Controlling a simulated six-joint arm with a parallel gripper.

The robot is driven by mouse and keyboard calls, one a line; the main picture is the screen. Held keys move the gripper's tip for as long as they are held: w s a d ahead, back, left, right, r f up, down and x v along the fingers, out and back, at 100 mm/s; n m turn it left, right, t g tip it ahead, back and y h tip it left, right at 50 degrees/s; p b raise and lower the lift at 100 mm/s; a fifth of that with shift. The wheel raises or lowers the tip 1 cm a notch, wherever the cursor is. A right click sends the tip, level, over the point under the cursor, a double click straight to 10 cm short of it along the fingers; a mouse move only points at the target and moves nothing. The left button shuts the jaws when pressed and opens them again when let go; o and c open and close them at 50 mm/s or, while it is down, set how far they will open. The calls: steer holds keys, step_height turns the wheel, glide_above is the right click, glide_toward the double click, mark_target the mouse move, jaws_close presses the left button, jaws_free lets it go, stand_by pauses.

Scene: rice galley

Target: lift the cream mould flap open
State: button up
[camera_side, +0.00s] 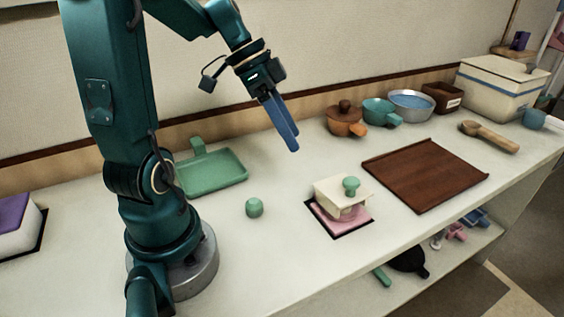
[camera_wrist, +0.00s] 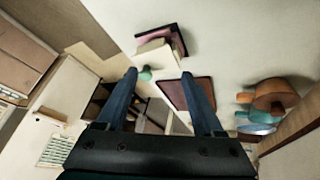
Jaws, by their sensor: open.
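The cream mould flap (camera_side: 333,191) with its green knob (camera_side: 351,186) sits over a pink mould base (camera_side: 340,222) with a dark edge, on the front part of the counter. In the wrist view the cream flap (camera_wrist: 155,51) and its green knob (camera_wrist: 146,73) show beyond the fingertips. Whether the flap lies fully flat is hard to tell. My gripper (camera_side: 292,140) is up in the air, behind and to the left of the mould, clear of it. Its blue fingers also show in the wrist view (camera_wrist: 158,74), spread apart with nothing between them.
A brown board (camera_side: 425,174) lies right of the mould. A green tray (camera_side: 212,172) and a small green lump (camera_side: 254,207) lie left. An orange-brown pot (camera_side: 345,119), teal pot (camera_side: 379,112) and blue-lined bowl (camera_side: 411,104) stand behind. The counter's front edge is close to the mould.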

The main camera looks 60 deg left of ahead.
steer(key=s+d+m+g+y, duration=0.1)
steer(key=s+d+m+y, duration=0.1)
steer(key=d+m, duration=0.7)
steer(key=s+d+m+g+y, duration=0.1)
steer(key=s+d+m+y, duration=0.2)
steer(key=d+m, duration=0.6)
steer(key=shift+s+r+m+g, duration=0.3)
steer(key=shift+s+m, duration=0.7)
steer(key=shift+m, duration=1)
